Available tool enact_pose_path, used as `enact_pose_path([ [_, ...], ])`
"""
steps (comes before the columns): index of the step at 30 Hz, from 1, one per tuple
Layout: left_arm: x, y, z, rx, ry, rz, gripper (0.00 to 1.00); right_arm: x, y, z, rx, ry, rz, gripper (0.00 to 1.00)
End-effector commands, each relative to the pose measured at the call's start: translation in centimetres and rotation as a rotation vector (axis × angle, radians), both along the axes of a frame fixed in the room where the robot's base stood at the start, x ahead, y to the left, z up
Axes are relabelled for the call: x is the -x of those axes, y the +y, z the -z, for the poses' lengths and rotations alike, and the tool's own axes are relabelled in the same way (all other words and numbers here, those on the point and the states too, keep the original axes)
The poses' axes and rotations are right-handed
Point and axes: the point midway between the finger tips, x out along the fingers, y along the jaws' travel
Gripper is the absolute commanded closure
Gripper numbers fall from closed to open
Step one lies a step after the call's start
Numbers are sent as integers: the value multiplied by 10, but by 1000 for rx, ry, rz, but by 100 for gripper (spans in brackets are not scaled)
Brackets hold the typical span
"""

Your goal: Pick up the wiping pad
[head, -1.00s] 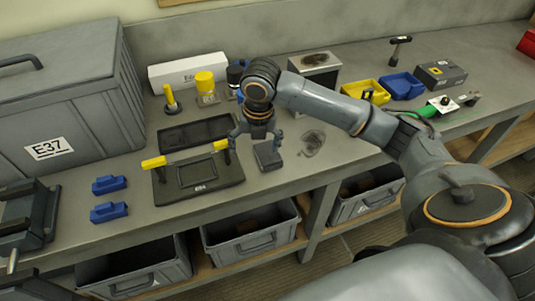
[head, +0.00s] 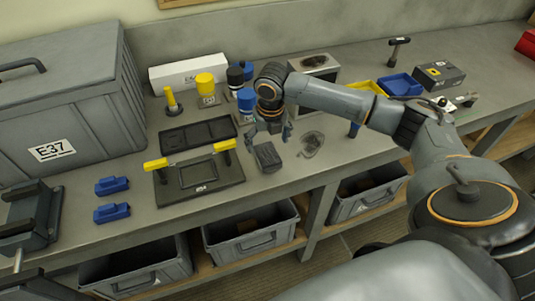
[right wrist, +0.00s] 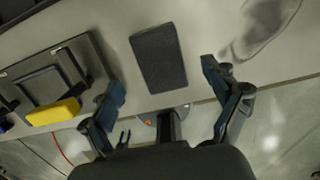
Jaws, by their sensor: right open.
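The wiping pad (head: 268,157) is a dark grey rectangular block lying flat on the bench, right of the black turret plate (head: 225,190). It also shows in the right wrist view (right wrist: 158,58), clear on all sides. My right gripper (head: 268,134) is above the bench, at the pad's back edge in the head view. Its two fingers (right wrist: 165,82) are spread apart with nothing between them, wider than the pad and apart from it. The left gripper is not in view.
A grey smear (head: 311,143) marks the bench right of the pad. Yellow-ended handles (head: 155,164) stand up on the plate's fixture. A black tray (head: 198,134), bottles and a blue can (head: 247,100) are behind. Grey bins (head: 250,235) sit below the bench's front edge.

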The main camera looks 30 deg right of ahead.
Motion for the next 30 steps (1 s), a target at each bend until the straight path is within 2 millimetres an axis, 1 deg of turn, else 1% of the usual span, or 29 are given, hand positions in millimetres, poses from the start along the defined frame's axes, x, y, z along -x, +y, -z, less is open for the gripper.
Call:
enact_pose_path([
  [1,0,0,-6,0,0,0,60,2,0,5,1,5,0,12],
  [5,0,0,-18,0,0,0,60,4,1,24,0,6,1,12],
  [6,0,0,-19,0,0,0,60,3,1,31,0,5,1,12],
  [9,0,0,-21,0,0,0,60,1,0,43,1,4,1,12],
  [12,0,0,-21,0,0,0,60,0,0,48,2,1,0,12],
  [18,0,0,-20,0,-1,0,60,0,0,49,1,1,0,12],
  [20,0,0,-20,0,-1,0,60,0,0,49,1,1,0,24],
  [21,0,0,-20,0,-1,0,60,0,0,49,1,1,0,33],
  [26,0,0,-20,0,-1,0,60,0,0,49,1,1,0,65],
  [30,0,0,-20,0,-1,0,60,0,0,49,1,1,0,66],
])
